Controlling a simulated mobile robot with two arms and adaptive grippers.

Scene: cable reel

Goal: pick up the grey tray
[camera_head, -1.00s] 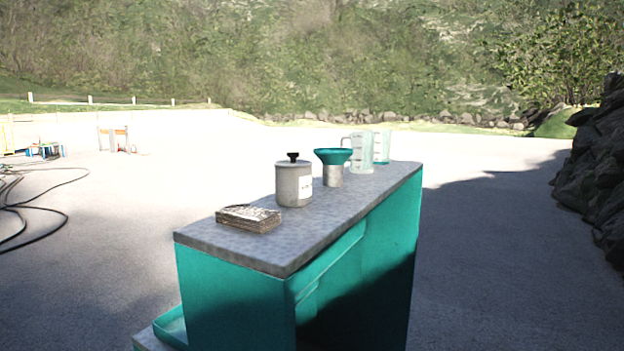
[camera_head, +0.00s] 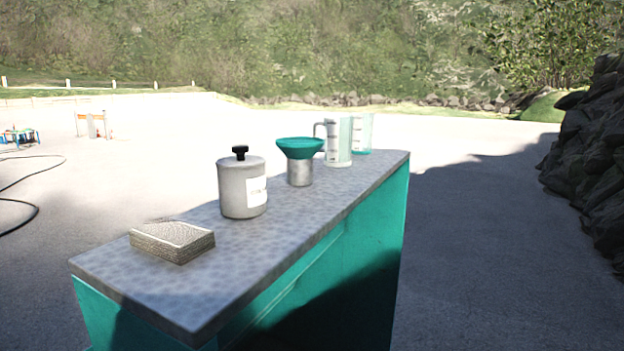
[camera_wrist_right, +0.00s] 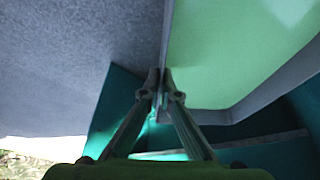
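I cannot make out a grey tray for certain in the head view. In the right wrist view a green panel with a grey border (camera_wrist_right: 235,50) fills the upper right; I cannot tell whether it is a tray or part of the workbench. My right gripper (camera_wrist_right: 161,76) has its fingertips close together at the panel's thin left grey edge. That edge runs up to the tips, but whether they clasp it is unclear. My right gripper does not show in the head view. My left gripper is in neither view.
The green workbench (camera_head: 375,250) has a grey top (camera_head: 130,268) bearing a speckled block (camera_head: 172,241), a lidded canister (camera_head: 242,188), a funnel on a metal cup (camera_head: 300,160) and clear jugs (camera_head: 338,145). Rocks (camera_head: 588,150) rise at the right. Open paving lies around.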

